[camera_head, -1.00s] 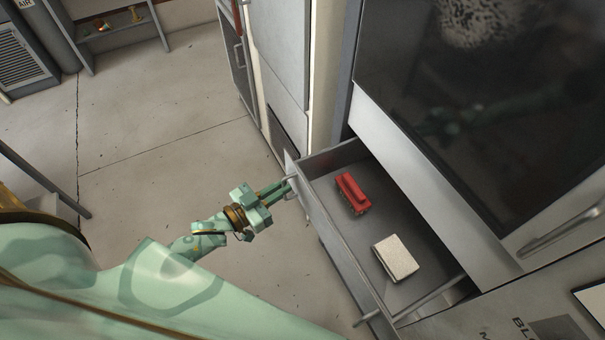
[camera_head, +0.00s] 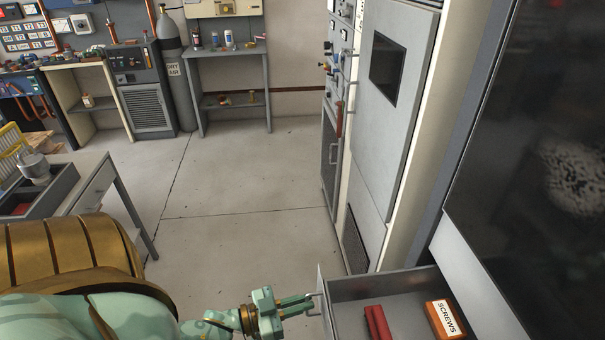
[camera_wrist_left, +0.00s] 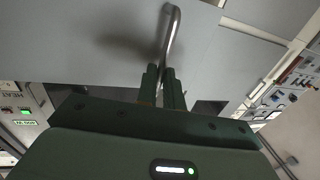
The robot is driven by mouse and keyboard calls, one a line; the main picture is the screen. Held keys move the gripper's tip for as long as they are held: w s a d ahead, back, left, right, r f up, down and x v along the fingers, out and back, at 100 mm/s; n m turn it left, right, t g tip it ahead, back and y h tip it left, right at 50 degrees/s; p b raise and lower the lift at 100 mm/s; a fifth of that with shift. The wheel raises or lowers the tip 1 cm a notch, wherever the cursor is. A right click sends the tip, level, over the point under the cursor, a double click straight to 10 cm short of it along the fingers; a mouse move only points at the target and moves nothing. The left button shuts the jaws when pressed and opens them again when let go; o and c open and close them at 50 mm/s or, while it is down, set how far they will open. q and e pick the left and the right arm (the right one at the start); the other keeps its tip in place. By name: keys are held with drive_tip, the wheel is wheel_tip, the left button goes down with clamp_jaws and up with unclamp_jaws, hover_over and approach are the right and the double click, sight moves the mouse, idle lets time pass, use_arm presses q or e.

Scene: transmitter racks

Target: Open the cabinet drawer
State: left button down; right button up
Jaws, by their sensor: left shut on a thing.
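The cabinet drawer (camera_head: 348,290) is pulled out from the grey cabinet at the lower right of the head view, and its inside shows. A red object (camera_head: 377,322) and an orange and white box marked SCREWS (camera_head: 445,318) lie in it. My left gripper (camera_head: 312,299) is at the drawer's front, at its handle. In the left wrist view, the two fingers of my left gripper (camera_wrist_left: 165,88) are closed around the lower end of the metal handle (camera_wrist_left: 173,35) on the grey drawer front (camera_wrist_left: 90,45). My right gripper is not in view.
A tall grey rack (camera_head: 385,130) stands behind the drawer. A dark glass panel (camera_head: 540,150) rises at the right. A grey table (camera_head: 100,185) stands at the left. Open floor (camera_head: 240,180) lies between table and rack. A gas cylinder (camera_head: 175,70) and shelf (camera_head: 235,55) stand at the far wall.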

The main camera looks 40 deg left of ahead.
use_arm(q)
drive_tip(key=c, duration=1.5)
unclamp_jaws()
drive_tip(key=shift+c, duration=0.2)
drive_tip(key=v, duration=1.6)
drive_tip(key=shift+s+b, duration=0.2)
drive_tip(key=shift+b, duration=0.1)
